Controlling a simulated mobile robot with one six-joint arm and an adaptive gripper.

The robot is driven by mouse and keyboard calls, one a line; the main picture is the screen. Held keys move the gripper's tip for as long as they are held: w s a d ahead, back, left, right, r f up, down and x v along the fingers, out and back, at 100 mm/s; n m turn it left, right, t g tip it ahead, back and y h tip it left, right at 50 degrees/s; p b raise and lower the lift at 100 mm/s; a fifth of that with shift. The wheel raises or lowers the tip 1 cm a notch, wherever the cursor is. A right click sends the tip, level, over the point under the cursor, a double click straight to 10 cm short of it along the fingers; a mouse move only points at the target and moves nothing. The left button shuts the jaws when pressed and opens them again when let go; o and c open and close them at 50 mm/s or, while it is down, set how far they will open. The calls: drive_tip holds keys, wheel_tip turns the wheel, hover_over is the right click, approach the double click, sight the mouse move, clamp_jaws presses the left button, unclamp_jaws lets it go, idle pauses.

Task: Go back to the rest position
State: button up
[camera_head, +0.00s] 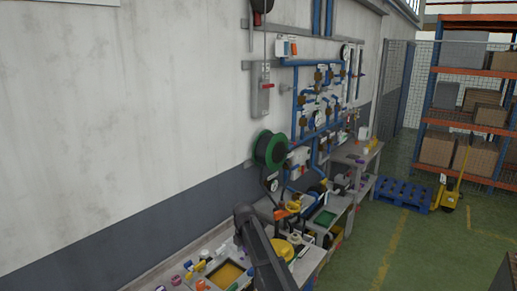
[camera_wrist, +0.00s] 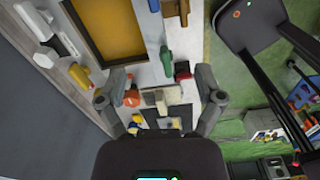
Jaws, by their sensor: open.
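My gripper (camera_wrist: 158,103) shows in the wrist view with its two grey fingers spread wide apart. It is open, and nothing is held between the fingers. It hangs above a pale workbench (camera_wrist: 143,82) crowded with small parts. An orange round part (camera_wrist: 132,98) and a beige block (camera_wrist: 160,97) show in the gap between the fingers, apart from them as far as I can tell. In the head view my dark arm reaches over the bench at the bottom, and I cannot make out the gripper there.
A yellow-based tray (camera_wrist: 110,27) lies on the bench. A green hose reel (camera_head: 270,150) and blue pipes (camera_head: 296,100) are on the wall. A blue pallet (camera_head: 403,193), a yellow pallet truck (camera_head: 449,190) and shelves (camera_head: 468,130) stand right. Green floor (camera_head: 365,245) is open beside the bench.

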drive_tip(key=s+d+f+m+b, duration=1)
drive_tip(key=s+d+m, duration=0.1)
drive_tip(key=s+m, duration=0.1)
drive_tip(key=s+d+f+m+b, duration=0.9)
drive_tip(key=s+d+f+m, duration=0.1)
drive_tip(key=s+m, duration=0.3)
drive_tip(key=shift+s+d+m+b, duration=0.3)
drive_tip(key=shift+d+m+b, duration=0.05)
drive_tip(key=shift+d+m, duration=0.4)
